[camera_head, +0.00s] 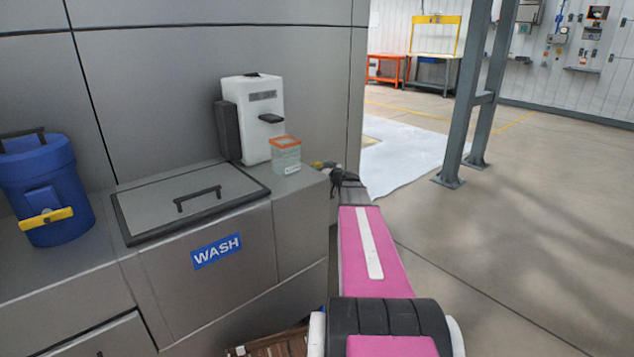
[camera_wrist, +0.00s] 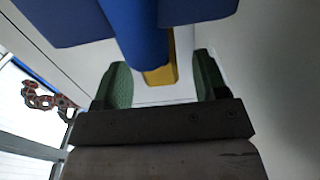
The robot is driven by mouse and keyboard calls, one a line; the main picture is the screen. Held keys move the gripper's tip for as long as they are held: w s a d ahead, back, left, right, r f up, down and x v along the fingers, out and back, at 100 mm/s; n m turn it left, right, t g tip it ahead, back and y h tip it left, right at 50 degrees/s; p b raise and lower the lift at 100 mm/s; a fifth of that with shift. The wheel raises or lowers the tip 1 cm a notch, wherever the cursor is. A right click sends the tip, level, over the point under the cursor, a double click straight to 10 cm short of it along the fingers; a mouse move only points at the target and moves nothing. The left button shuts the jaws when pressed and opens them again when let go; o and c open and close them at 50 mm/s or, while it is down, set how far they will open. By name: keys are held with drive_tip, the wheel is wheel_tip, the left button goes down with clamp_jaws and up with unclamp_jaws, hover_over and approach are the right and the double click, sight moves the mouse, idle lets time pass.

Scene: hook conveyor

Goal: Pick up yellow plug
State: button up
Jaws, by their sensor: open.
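In the wrist view, a yellow piece (camera_wrist: 160,77), which looks like the yellow plug, shows below a large blue shape (camera_wrist: 140,30). My gripper (camera_wrist: 161,84) is open, with one green-padded finger on each side of the yellow piece. I cannot tell whether either finger touches it. In the head view, my gripper (camera_head: 336,176) is at the right end of the grey counter, small and partly hidden by my arm. A small yellow spot (camera_head: 318,164) shows beside it; I cannot tell if it is the plug.
The grey counter (camera_head: 99,262) holds a blue jug (camera_head: 40,180) with a yellow bar, a white dispenser (camera_head: 262,130), and a clear orange-rimmed container (camera_head: 286,155). A lidded hatch (camera_head: 185,203) has a raised handle. A grey post (camera_head: 468,100) stands right; open floor surrounds it. A reddish chain (camera_wrist: 45,99) shows left in the wrist view.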

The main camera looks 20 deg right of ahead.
drive_tip(key=shift+x, duration=1.05)
clamp_jaws()
